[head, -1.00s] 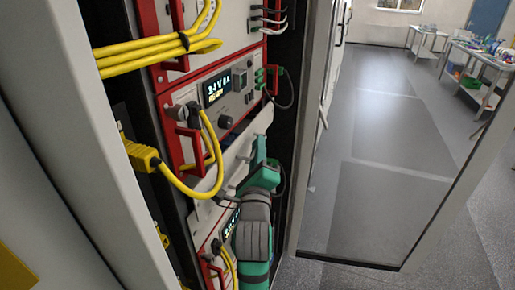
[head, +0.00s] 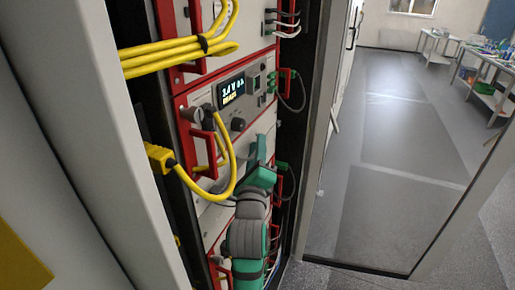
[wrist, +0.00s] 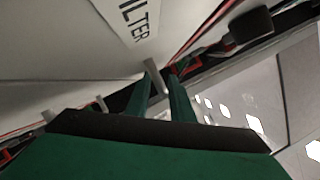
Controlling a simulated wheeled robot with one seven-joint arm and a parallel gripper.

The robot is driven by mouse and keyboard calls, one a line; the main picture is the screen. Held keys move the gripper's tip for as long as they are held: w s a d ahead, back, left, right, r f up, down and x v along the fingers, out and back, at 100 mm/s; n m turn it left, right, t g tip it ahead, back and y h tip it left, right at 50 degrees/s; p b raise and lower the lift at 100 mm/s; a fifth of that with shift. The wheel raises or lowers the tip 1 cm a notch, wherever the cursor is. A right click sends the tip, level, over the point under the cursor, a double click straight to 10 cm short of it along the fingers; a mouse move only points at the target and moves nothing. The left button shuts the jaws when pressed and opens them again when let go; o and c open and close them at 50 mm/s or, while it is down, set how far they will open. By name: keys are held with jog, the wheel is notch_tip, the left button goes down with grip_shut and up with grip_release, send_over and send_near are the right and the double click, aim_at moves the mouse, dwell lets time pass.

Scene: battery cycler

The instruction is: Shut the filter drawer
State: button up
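The filter drawer (wrist: 110,25) is a pale panel with the label "FILTER" at the top of the wrist view. Small grey handle posts (wrist: 150,67) stand out from it. In the head view my green gripper (head: 262,160) is in front of the rack, below the lit display unit. My wrist hides much of the drawer there, and how far out it stands is unclear.
A yellow cable loop (head: 232,180) hangs just left of my gripper. The lit unit (head: 232,90) with red handles is above it. A glass rack door (head: 390,150) stands open at the right. Open floor and worktables (head: 490,75) lie beyond.

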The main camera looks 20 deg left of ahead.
jog(key=shift+a+f, duration=0.1)
jog(key=shift+f, duration=0.1)
jog(key=v, duration=1.1)
jog(key=shift+w+r, duration=0.1)
jog(key=s+d+f+n+g+h, duration=0.1)
jog(key=s+d+f+n, duration=0.25)
jog(key=f, duration=0.45)
jog(key=s+d+f+n, duration=0.3)
jog(key=s+f+n, duration=0.15)
jog(key=f, duration=0.45)
jog(key=s+d+f+n+g+h, duration=0.1)
jog(key=s+d+f+n, duration=0.3)
jog(key=f, duration=0.4)
jog(key=s+d+f+n+h, duration=0.1)
jog(key=s+f+n, duration=0.1)
jog(key=s, duration=0.6)
jog(key=s+d+f+n+g, duration=0.1)
jog(key=s+d+f+n, duration=0.1)
jog(key=s, duration=0.6)
jog(key=s+d+f+n+g+h, duration=0.1)
jog(key=s+f+n, duration=0.3)
jog(key=s, duration=0.4)
jog(key=shift+s+d+n+h, duration=0.2)
jog(key=shift+d+n+h, duration=0.1)
jog(key=shift+d+n, duration=0.55)
jog(key=shift+a+f, duration=0.1)
jog(key=shift+f, duration=0.1)
